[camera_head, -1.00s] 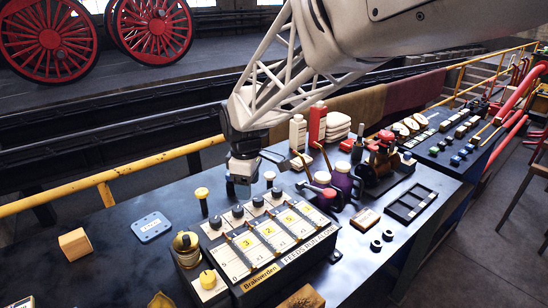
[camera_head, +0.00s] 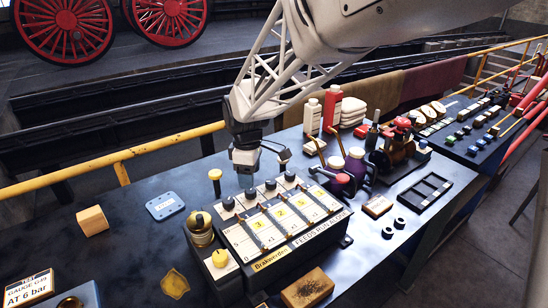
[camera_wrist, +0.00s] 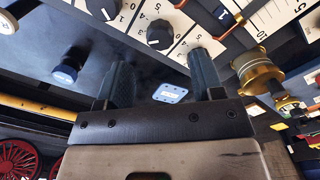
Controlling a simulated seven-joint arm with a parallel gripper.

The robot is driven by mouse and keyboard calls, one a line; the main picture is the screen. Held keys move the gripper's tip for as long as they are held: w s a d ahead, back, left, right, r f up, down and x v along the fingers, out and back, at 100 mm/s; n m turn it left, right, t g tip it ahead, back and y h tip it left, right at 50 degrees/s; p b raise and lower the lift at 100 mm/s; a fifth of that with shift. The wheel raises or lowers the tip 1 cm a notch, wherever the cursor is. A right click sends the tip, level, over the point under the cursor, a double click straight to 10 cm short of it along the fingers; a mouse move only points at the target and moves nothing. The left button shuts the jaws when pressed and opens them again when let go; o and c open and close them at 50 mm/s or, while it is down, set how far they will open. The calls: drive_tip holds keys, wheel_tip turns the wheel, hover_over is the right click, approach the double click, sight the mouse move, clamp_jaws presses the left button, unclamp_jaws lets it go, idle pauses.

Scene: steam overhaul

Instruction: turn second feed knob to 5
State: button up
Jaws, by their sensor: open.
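The feed panel (camera_head: 258,262) is a dark box with pale number strips and the label "FEEDS RUN ALONE". A row of black knobs lines its far edge; the second from the left (camera_head: 250,194) is one of them. My gripper (camera_head: 245,168) hangs just above and behind this row, pointing down. In the wrist view my gripper (camera_wrist: 162,60) has its fingers apart, with nothing between them. A black knob with a white pointer mark (camera_wrist: 160,36) shows beyond the fingertips, apart from them. I cannot tell for certain which knob it is.
A brass knob (camera_head: 200,230) and a yellow knob (camera_head: 220,258) stand left of the panel. A yellow-topped post (camera_head: 215,176) is close to my gripper. Purple-bodied parts (camera_head: 355,165) and white and red bottles (camera_head: 332,108) stand to the right. A blue plate (camera_head: 165,206) lies flat on the left.

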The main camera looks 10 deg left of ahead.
sight(251, 191)
drive_tip(key=shift+f, duration=2.9)
drive_tip(key=c, duration=0.9)
